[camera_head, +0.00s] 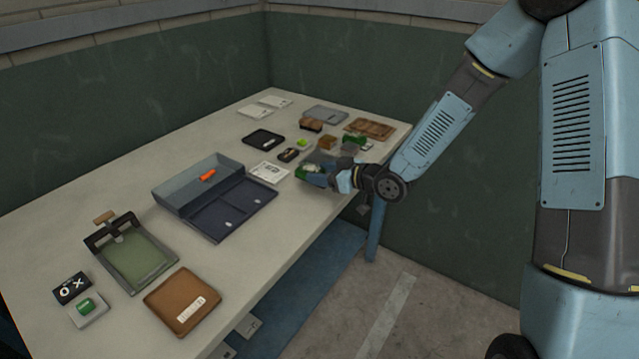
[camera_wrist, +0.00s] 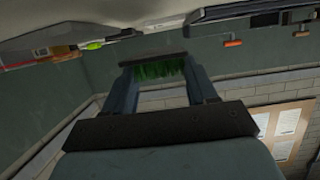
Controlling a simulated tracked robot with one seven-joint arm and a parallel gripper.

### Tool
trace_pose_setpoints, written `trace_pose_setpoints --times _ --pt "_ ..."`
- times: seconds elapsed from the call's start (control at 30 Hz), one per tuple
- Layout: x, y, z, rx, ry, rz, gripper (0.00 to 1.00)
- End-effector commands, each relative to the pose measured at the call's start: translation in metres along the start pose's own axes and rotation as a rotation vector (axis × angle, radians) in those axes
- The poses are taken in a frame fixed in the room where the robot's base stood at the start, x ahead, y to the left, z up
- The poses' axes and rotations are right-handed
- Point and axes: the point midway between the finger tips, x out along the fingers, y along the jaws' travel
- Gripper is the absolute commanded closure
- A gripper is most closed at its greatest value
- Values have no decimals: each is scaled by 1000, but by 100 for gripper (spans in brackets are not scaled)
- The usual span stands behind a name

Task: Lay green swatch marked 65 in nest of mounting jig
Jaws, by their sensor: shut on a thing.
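My gripper (camera_head: 315,176) is above the table's right front edge, at the end of my arm. In the wrist view my gripper (camera_wrist: 162,76) is shut on a green turf swatch (camera_wrist: 158,70) with a dark backing, seen nearly edge-on between the fingers. A bit of the held swatch's green also shows in the head view (camera_head: 300,173); no number is readable. What looks like the mounting jig (camera_head: 135,258), a dark frame with a green bed and a wooden-handled part at its back, stands at the table's left, well apart from my gripper.
A blue-grey divided tray (camera_head: 165,195) holding an orange item lies between my gripper and the jig, with a white card (camera_head: 269,172) beside it. A brown board (camera_head: 182,300) lies right of the jig. Several small blocks and trays crowd the table's far right.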

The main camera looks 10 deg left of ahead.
Motion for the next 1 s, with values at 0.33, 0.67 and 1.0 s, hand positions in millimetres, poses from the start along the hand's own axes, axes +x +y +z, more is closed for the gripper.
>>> trace_pose_setpoints --times 0.33,0.67,1.0 --pt "20 0 29 3 -1 -1 76" --pt "21 0 34 0 0 0 76" --pt "22 0 39 0 -1 0 35"
